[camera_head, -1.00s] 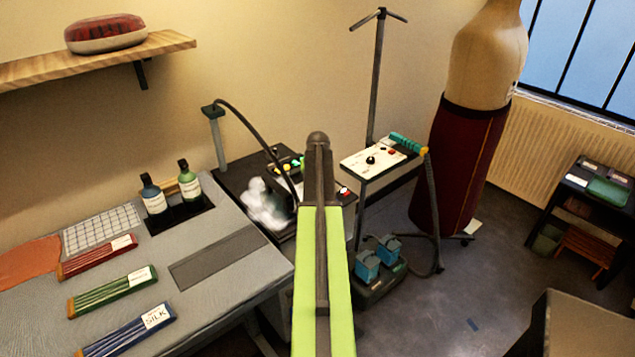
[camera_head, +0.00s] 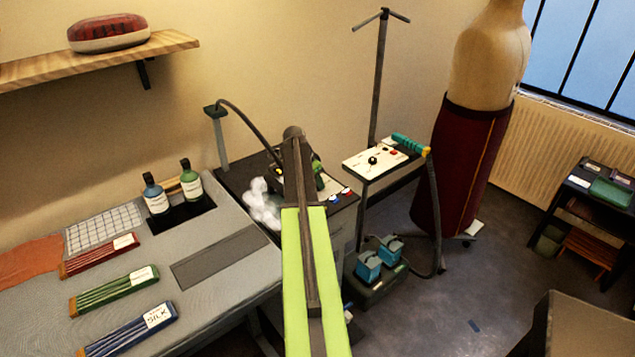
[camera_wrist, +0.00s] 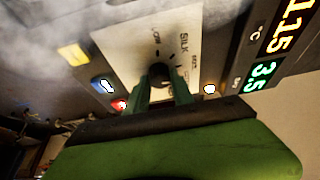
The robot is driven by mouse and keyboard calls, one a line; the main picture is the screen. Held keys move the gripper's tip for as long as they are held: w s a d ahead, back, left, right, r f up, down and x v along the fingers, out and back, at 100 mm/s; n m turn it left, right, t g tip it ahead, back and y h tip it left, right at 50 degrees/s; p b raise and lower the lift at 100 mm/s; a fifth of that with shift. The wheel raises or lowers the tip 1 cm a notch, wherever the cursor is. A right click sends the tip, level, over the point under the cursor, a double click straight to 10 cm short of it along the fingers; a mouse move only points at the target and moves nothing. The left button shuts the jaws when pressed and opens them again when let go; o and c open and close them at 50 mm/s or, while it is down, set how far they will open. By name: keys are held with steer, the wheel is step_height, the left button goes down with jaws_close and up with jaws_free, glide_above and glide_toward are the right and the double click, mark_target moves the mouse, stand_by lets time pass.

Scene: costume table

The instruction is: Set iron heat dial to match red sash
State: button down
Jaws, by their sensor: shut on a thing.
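In the wrist view my gripper (camera_wrist: 161,84) is shut on the black dial (camera_wrist: 160,72) of a pale panel (camera_wrist: 133,36). The word SILK and other small markings ring the dial; its exact pointer setting is hidden by the fingers. A display (camera_wrist: 279,50) beside it reads 115 in orange and 3.5 in green. In the head view the red sash (camera_head: 90,258) lies folded on the grey table with a white tag too small to read. The iron station (camera_head: 235,180) is partly covered by my arm.
A green sash (camera_head: 108,290) and a blue sash (camera_head: 120,333) tagged SILK lie in front of the red one. Steam (camera_head: 262,205) rises at the station. A blue button (camera_wrist: 103,86) and a red button (camera_wrist: 118,104) sit close to the dial. A second panel (camera_head: 365,161) stands to the right.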

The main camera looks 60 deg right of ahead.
steer(key=m+g, duration=0.1)
steer(key=m, duration=0.1)
steer(key=m+g+y, duration=0.1)
steer(key=m, duration=0.2)
steer(key=shift+d+m, duration=0.15)
steer(key=shift+m, duration=0.15)
stand_by(0.5)
steer(key=c, duration=1.1)
jaws_free()
steer(key=shift+s, duration=0.1)
steer(key=p+v, duration=1.6)
steer(key=v, duration=0.1)
steer(key=shift+d+r, duration=0.2)
steer(key=shift+r, duration=0.1)
